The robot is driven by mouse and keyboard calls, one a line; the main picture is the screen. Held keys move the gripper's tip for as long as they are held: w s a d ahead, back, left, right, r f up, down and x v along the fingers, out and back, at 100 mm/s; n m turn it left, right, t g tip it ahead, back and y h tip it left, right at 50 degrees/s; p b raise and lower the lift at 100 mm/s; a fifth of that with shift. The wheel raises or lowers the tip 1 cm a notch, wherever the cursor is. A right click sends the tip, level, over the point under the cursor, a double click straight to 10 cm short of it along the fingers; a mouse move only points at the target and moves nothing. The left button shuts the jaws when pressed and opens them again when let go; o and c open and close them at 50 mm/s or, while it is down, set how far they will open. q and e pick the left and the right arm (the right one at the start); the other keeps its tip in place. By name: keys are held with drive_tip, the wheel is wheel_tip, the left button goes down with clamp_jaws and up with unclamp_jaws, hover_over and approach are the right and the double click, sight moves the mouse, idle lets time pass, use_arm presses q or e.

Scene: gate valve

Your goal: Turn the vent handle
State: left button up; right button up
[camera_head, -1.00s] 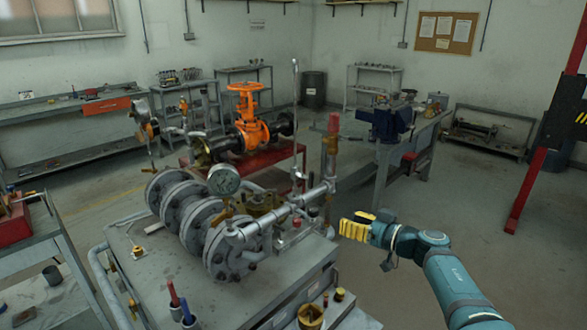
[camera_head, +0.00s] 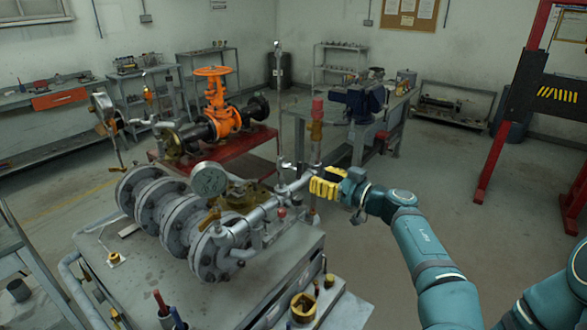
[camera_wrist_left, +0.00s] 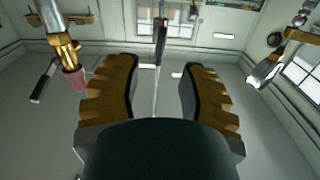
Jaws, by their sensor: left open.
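A pipe assembly with grey flanges (camera_head: 205,235) stands on the metal bench. A thin upright rod (camera_head: 278,100) rises from it, and beside it stands a red-capped brass fitting (camera_head: 317,108). Which part is the vent handle is not certain. My left gripper (camera_head: 314,187) is just right of the pipe assembly, below the red cap in the picture. In the left wrist view its yellow fingers (camera_wrist_left: 160,85) are open and empty. A dark lever on a pale rod (camera_wrist_left: 160,28) shows between and beyond them. The red cap (camera_wrist_left: 75,78) is left of the fingers. My right gripper is not seen.
A pressure gauge (camera_head: 209,180) stands on the pipework. An orange handwheel valve (camera_head: 222,110) is on a red stand behind. Tool cups (camera_head: 303,307) stand at the bench front. A blue vise (camera_head: 362,102) is on a rear bench. Open floor lies right.

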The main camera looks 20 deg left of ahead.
sight(301, 171)
use_arm(q)
drive_tip(key=x, duration=0.8)
drive_tip(key=shift+w+a, duration=0.15)
drive_tip(key=shift+a, duration=0.2)
clamp_jaws()
